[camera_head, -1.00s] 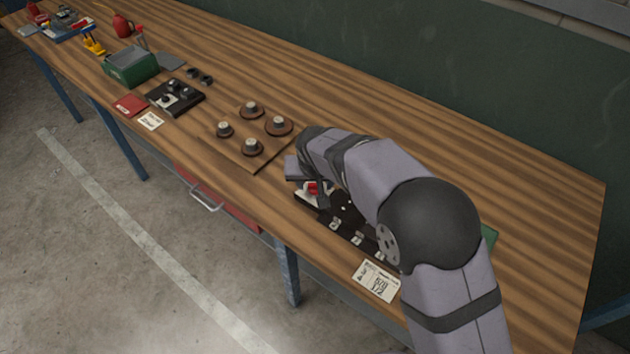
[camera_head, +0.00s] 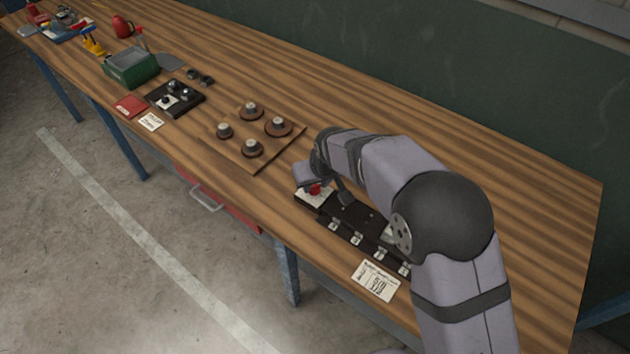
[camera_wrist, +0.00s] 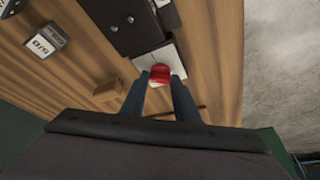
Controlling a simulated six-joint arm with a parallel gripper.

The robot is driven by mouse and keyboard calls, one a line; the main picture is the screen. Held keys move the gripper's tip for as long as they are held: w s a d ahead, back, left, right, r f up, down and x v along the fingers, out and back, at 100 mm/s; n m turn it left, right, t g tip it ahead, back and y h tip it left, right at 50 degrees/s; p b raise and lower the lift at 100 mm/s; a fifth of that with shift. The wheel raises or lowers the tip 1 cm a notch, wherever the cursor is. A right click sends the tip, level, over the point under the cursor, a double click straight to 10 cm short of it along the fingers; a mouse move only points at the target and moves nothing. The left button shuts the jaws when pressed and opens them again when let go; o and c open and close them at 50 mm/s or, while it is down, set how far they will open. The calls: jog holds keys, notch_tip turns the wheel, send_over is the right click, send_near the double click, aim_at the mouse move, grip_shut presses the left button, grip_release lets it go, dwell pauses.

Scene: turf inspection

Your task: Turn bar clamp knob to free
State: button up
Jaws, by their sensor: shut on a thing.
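A red knob (camera_wrist: 160,73) sits on a pale plate (camera_wrist: 183,62) at one end of a black fixture (camera_wrist: 124,18). My gripper (camera_wrist: 160,80) is shut on the red knob in the wrist view, one finger on each side of it. In the head view the red knob (camera_head: 315,189) shows beside my gripper (camera_head: 322,190), at the left end of the black fixture (camera_head: 352,218). Several small metal clips (camera_head: 357,239) line its front edge. My arm hides part of the fixture's right side. Any marking for the knob's free position is too small to read.
A white printed card (camera_head: 375,280) lies in front of the fixture. A wooden board (camera_head: 237,153) with several round knobs stands to the left. Farther left are a black block (camera_head: 187,103) and a green box (camera_head: 130,78). The bench behind my arm is clear.

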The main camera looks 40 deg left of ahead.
jog(key=n+b, duration=0.1)
jog(key=n+g+b, duration=0.1)
jog(key=n, duration=0.1)
jog(key=shift+w+d+f+y, duration=0.1)
jog(key=shift+w+f+y, duration=0.1)
jog(key=shift+y, duration=0.2)
jog(key=shift+w+r+n+g+b, duration=0.15)
jog(key=shift+n+g+b, duration=0.55)
jog(key=shift+n+b, duration=0.95)
jog(key=shift+c, duration=0.2)
jog(key=shift+n, duration=0.25)
jog(key=o, duration=1.1)
jog(key=shift+r, duration=0.15)
jog(key=shift+b+v, duration=0.75)
jog(key=shift+v, duration=2.85)
jog(key=shift+d, duration=0.1)
